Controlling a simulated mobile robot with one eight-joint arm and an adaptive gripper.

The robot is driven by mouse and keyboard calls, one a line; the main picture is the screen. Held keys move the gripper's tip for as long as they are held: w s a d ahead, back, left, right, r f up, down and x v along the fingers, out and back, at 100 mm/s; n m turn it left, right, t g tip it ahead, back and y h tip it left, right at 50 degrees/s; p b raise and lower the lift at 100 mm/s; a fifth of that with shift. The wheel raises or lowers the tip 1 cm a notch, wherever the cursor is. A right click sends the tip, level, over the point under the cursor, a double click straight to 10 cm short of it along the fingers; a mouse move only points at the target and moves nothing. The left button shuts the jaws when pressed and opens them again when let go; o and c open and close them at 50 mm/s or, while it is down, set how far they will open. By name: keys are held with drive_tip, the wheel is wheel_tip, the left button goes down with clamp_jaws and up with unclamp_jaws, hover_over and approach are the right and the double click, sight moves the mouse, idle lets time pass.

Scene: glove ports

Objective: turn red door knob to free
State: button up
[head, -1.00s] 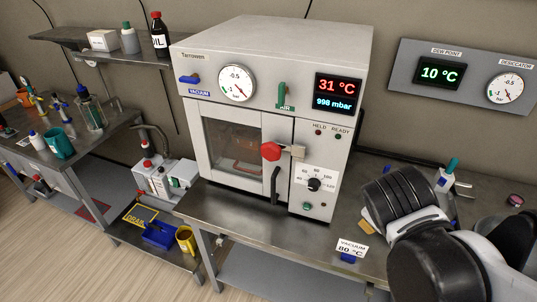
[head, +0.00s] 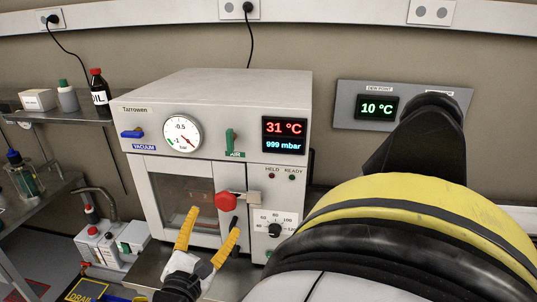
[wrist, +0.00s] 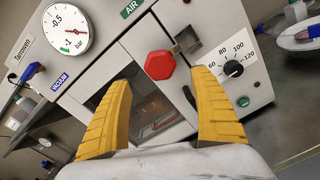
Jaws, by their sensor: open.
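The red door knob (head: 226,201) is on the front of the white oven (head: 215,92), at the right edge of its glass door, beside a metal latch plate (head: 252,198). In the wrist view the red knob (wrist: 160,65) looks hexagonal and lies beyond the fingertips, between them and a little above. My gripper (head: 208,223) has yellow ribbed fingers, spread open and empty, in front of the door and below the knob. The gripper also shows in the wrist view (wrist: 163,85). It does not appear to touch the knob. The black door handle (wrist: 190,97) is partly hidden by the right finger.
The oven front carries a blue vacuum lever (head: 133,133), a green air lever (head: 231,138), a gauge (head: 182,133) and a black dial (head: 275,230). The display (head: 285,135) reads 31 °C and 999 mbar. A shelf with bottles (head: 97,90) is at left.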

sight(223, 205)
drive_tip(key=w, duration=0.2)
drive_tip(key=w+b, duration=0.1)
drive_tip(key=w, duration=0.5)
drive_tip(key=shift+d, duration=0.4)
drive_tip(key=c, duration=1.4)
